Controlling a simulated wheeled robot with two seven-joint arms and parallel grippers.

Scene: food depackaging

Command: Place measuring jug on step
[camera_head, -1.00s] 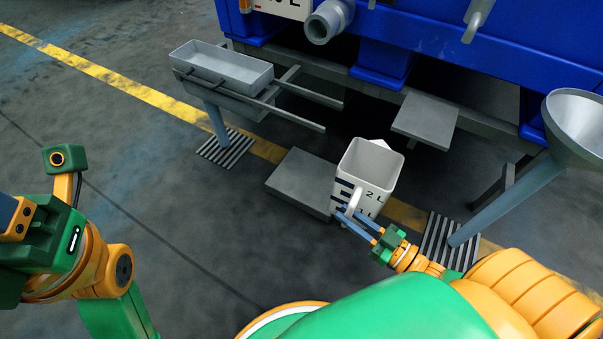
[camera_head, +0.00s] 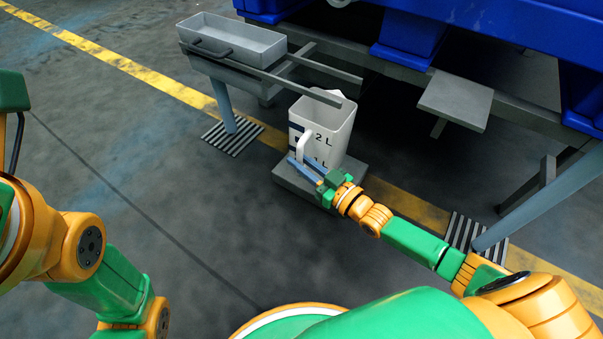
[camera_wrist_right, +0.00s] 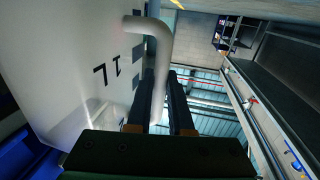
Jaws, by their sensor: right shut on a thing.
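The white measuring jug (camera_head: 335,135), with dark marks and "1L" and "2L" on its side, is upright over the low grey step (camera_head: 290,177) in the head view. The jug hides most of the step's top, and I cannot tell whether its base touches it. My right gripper (camera_head: 306,171) is shut on the jug's handle. In the right wrist view the fingers (camera_wrist_right: 168,105) lie on both sides of the handle (camera_wrist_right: 160,65), beside the jug's wall (camera_wrist_right: 75,70). My left arm shows at the left, but its fingertips are out of view.
A grey tray (camera_head: 232,42) on a post, with rails (camera_head: 290,80) reaching right, stands close behind the jug. A small grey plate (camera_head: 456,100) juts from the blue machine (camera_head: 415,38) at the right. The floor left of the step is clear.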

